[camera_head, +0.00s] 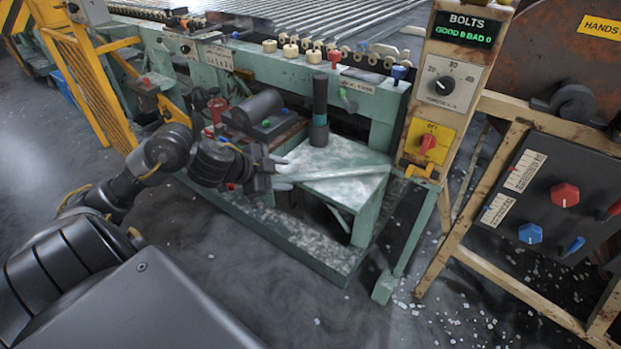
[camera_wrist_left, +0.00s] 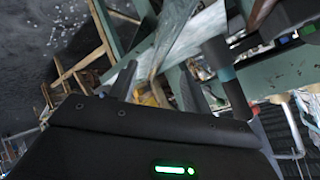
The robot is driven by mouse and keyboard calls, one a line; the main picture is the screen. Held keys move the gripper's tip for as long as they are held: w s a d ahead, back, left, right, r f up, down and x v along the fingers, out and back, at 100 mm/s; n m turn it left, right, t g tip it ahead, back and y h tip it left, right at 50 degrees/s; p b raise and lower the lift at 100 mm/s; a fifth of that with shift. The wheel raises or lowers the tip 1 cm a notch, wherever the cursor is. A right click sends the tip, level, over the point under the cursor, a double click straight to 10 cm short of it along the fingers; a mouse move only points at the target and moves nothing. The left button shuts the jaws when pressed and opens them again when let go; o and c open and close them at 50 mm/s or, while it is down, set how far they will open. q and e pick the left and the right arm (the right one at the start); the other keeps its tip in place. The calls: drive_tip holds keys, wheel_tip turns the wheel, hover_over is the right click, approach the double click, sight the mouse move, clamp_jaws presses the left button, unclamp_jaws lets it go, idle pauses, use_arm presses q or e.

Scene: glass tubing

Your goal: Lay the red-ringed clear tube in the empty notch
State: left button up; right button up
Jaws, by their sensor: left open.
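A long, pale, see-through tube (camera_head: 340,173) lies across the small green stand, along its near edge. I cannot make out a red ring on it. My left gripper (camera_head: 284,175) is at the stand's left side, its fingers pointing right toward the tube's left end. In the left wrist view its two fingers (camera_wrist_left: 155,88) are spread apart, with nothing clearly held between them. The pale strip beyond them (camera_wrist_left: 170,38) looks like the tube over the stand top. A row of cream rollers (camera_head: 314,56) lines the green machine rail; I cannot tell which notch is empty. My right gripper is out of view.
A dark upright cylinder with a teal band (camera_head: 319,115) stands at the back of the stand (camera_head: 325,155). A dark cylindrical device (camera_head: 257,107) sits behind my left wrist. A control post (camera_head: 436,100) rises on the right. Many clear tubes (camera_head: 300,18) lie behind the rail.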

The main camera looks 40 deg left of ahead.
sight(296, 177)
use_arm(q)
drive_tip(key=shift+w+f, duration=0.25)
drive_tip(key=shift+f, duration=0.05)
drive_tip(key=b+x, duration=0.1)
drive_tip(key=x, duration=0.2)
drive_tip(key=shift+w+a+f+b, duration=0.1)
drive_tip(key=shift+w+f+b, duration=0.05)
drive_tip(key=shift+f+b, duration=0.25)
drive_tip(key=shift+w+f, duration=0.2)
drive_tip(key=shift+w, duration=0.15)
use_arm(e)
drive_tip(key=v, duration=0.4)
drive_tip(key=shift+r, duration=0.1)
use_arm(q)
clamp_jaws()
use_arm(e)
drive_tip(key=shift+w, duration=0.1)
use_arm(q)
drive_tip(key=shift+r, duration=0.1)
